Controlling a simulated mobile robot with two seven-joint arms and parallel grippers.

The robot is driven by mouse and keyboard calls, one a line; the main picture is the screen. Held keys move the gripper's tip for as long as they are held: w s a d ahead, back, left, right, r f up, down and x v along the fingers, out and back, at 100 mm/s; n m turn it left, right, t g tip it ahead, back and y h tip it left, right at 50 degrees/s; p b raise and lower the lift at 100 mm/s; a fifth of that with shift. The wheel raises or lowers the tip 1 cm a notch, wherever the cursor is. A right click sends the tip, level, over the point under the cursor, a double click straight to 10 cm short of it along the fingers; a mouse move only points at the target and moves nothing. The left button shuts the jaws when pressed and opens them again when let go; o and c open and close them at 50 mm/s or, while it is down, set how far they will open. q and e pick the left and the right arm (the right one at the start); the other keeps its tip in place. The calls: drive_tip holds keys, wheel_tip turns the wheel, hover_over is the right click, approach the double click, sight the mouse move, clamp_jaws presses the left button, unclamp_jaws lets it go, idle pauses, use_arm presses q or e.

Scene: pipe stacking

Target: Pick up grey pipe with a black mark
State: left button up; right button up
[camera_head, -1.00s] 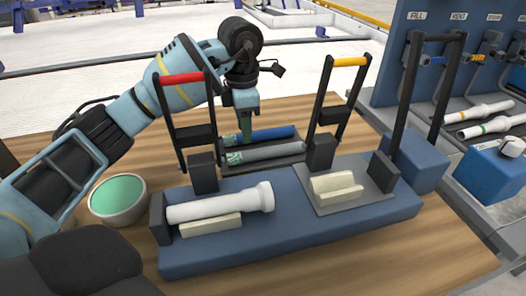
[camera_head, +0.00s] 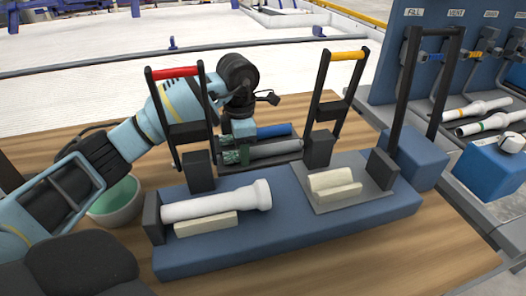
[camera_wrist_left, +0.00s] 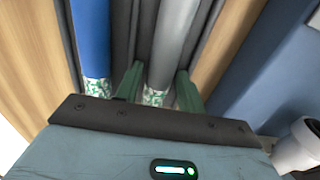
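The grey pipe (camera_head: 275,149) lies in a dark tray behind the blue fixture, in front of a blue pipe (camera_head: 273,131). In the left wrist view the grey pipe (camera_wrist_left: 174,40) has a green-and-white patterned end; I cannot make out a black mark. My left gripper (camera_head: 238,150) is down at the pipe's left end. In the left wrist view its green fingers (camera_wrist_left: 160,90) stand on either side of the grey pipe, apart, with a gap visible on the left side. The blue pipe (camera_wrist_left: 91,40) is outside the left finger. My right gripper is not in view.
A blue fixture (camera_head: 300,233) holds a white pipe (camera_head: 215,202) on a cream block. Upright frames with a red handle (camera_head: 175,72) and a yellow handle (camera_head: 349,55) stand close to the tray. A bowl (camera_head: 115,205) sits at left. More white pipes (camera_head: 485,108) lie at right.

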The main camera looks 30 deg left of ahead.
use_arm(q)
drive_tip(key=c, duration=0.7)
drive_tip(key=shift+r, duration=0.1)
drive_tip(key=shift+c, duration=0.2)
wheel_tip(320, 180, up, 9)
drive_tip(key=shift+f+p, duration=0.1)
drive_tip(key=shift+p, duration=0.75)
drive_tip(key=shift+r, duration=0.6)
